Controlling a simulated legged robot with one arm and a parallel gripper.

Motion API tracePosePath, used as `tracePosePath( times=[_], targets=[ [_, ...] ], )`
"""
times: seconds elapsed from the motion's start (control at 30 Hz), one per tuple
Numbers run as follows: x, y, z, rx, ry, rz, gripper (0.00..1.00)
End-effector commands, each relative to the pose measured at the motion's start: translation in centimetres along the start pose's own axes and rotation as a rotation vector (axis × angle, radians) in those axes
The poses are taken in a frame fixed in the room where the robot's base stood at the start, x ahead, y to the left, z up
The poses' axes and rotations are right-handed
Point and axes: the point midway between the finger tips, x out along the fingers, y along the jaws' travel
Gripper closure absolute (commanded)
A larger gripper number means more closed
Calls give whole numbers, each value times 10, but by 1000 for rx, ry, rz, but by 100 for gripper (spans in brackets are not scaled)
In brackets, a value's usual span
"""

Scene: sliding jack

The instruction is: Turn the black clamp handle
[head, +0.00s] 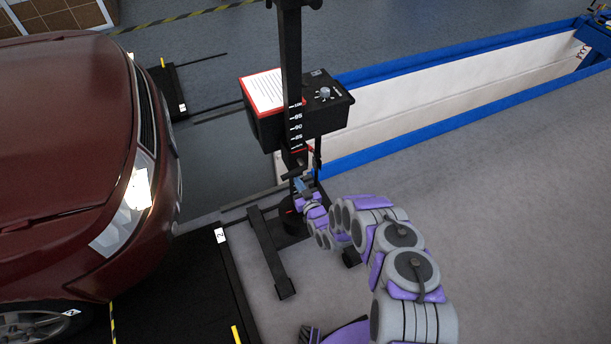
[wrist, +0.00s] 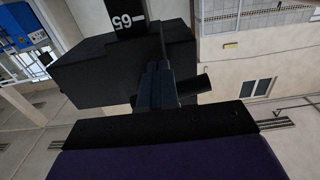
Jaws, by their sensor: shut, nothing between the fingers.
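The black clamp handle (head: 296,173) is a short dark bar low on the black post, under the tester box. In the wrist view a stubby black cylinder (wrist: 194,84), which looks like this handle, sticks out to the right just behind the fingers. My gripper (head: 301,186) is right below the handle in the head view. In the wrist view its fingers (wrist: 155,88) are shut and empty, and they overlap the black clamp block (wrist: 95,72). I cannot tell whether the fingers touch the handle.
The black post (head: 291,55) carries a tester box (head: 322,110) with a knob and paper sheet, and stands on a wheeled base (head: 270,250). A dark red car (head: 70,130) is close on the left. A blue-edged pit (head: 450,95) lies behind. Grey floor at right is clear.

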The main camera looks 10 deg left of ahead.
Motion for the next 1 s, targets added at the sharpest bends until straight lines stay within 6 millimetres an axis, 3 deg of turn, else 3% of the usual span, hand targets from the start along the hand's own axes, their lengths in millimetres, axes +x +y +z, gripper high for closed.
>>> tracePosePath(
  times=[0.7,1.0],
  targets=[
    [-64,0,0,0,-4,0,100],
    [-66,0,0,0,-1,0,100]
  ],
)
